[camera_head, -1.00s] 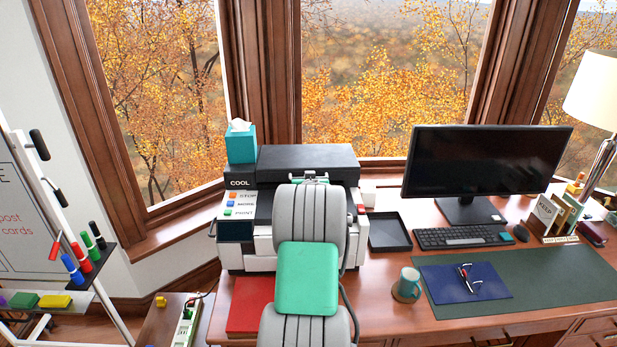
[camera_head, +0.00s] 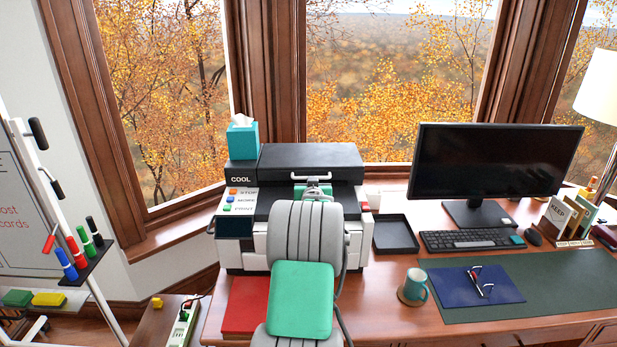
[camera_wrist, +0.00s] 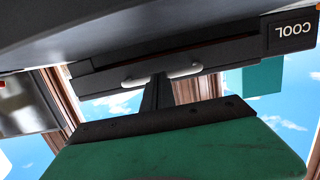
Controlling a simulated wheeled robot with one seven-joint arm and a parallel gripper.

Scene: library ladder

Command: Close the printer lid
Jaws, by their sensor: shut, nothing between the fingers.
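The printer (camera_head: 260,259) stands on the desk, with a wide dark lid (camera_head: 310,154) across its top at the back. The lid looks close to level; I cannot tell whether it sits fully down. A pale bar handle (camera_wrist: 162,73) runs along the lid's front edge in the wrist view, where the picture is upside down. My gripper (camera_head: 312,184) is at the middle of the lid's front edge, by the handle. Its dark fingers (camera_wrist: 158,93) are together and empty, pointing at the handle. I cannot tell whether they touch it. My arm hides the printer's front middle.
A teal tissue box (camera_head: 243,140) stands at the printer's back left. A black tray (camera_head: 395,235), monitor (camera_head: 494,160) and mug (camera_head: 414,287) are to the right. A red folder (camera_head: 245,306) lies in front of the printer. A whiteboard stand (camera_head: 97,290) is at the left.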

